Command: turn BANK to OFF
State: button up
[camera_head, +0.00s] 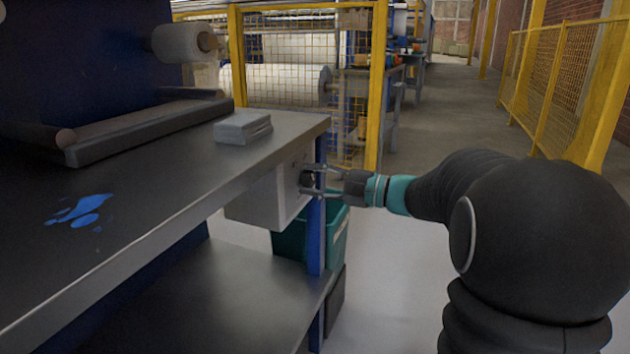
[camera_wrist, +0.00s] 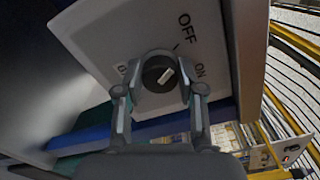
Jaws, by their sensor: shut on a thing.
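The BANK switch is a round black knob (camera_wrist: 157,72) with a short white mark, on the pale face of a switch box (camera_head: 265,200) under the bench. In the wrist view, OFF is printed above and to the right of the knob, and ON further right. The white mark slants up to the right, roughly toward ON; its exact setting is unclear. My gripper (camera_wrist: 159,90) has one finger on each side of the knob and is shut on it. In the head view my gripper (camera_head: 309,180) is at the box face, and the fingers partly hide the knob.
The dark bench top (camera_head: 170,175) overhangs the box, and a blue leg (camera_head: 316,235) stands beside it. A teal bin (camera_head: 291,243) is below. Grey blocks (camera_head: 243,127) lie on the bench. Yellow fencing (camera_head: 560,80) lines the aisle. Floor to the right is clear.

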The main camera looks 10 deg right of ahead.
jog(key=shift+f, duration=0.1)
dwell(0.4)
jog(key=o, duration=1.1)
jog(key=shift+o, duration=0.2)
jog(key=v, duration=1.2)
